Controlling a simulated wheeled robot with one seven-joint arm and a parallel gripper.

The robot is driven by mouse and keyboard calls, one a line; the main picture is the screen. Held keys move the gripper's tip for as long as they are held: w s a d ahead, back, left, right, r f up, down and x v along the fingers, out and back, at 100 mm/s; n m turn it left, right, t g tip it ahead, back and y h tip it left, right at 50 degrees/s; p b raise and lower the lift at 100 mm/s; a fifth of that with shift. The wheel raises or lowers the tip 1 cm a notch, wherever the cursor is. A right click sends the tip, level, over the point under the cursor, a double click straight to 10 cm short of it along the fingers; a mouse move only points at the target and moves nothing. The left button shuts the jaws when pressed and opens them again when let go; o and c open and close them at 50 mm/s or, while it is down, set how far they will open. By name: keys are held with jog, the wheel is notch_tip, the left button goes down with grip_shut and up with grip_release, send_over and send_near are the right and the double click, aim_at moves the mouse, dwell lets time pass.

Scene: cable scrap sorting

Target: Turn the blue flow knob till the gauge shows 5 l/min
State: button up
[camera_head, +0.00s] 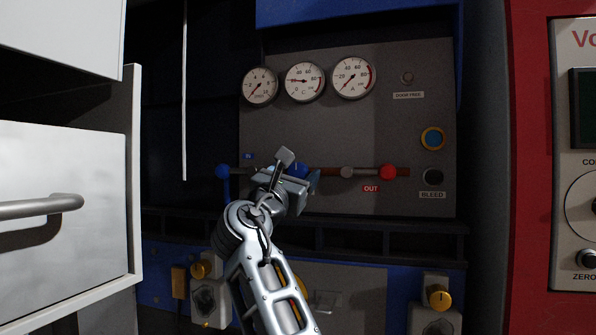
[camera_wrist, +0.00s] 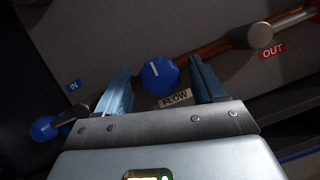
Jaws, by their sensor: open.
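The blue flow knob (camera_wrist: 160,76) has a white pointer line and sits above a FLOW label (camera_wrist: 175,98) in the wrist view. In the head view the knob (camera_head: 298,170) is partly hidden behind my gripper (camera_head: 290,185). My gripper's blue fingers (camera_wrist: 162,85) are open, one on each side of the knob in the wrist view; I cannot tell whether they touch it. Three round gauges are on the grey panel: a left one (camera_head: 260,86) with its needle to the lower left, a middle one (camera_head: 305,82) and a right one (camera_head: 353,78). The unit lettering is too small to read surely.
A copper-coloured pipe runs behind the knob. A blue IN valve (camera_head: 223,171) is left, a red OUT valve (camera_head: 388,172) right. A black BLEED knob (camera_head: 433,177) and a blue button with a yellow ring (camera_head: 432,138) are further right. A white drawer (camera_head: 65,240) stands at the left.

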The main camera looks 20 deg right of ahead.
jog(key=shift+w+d+r, duration=0.2)
jog(key=shift+w+d, duration=0.15)
jog(key=c, duration=1)
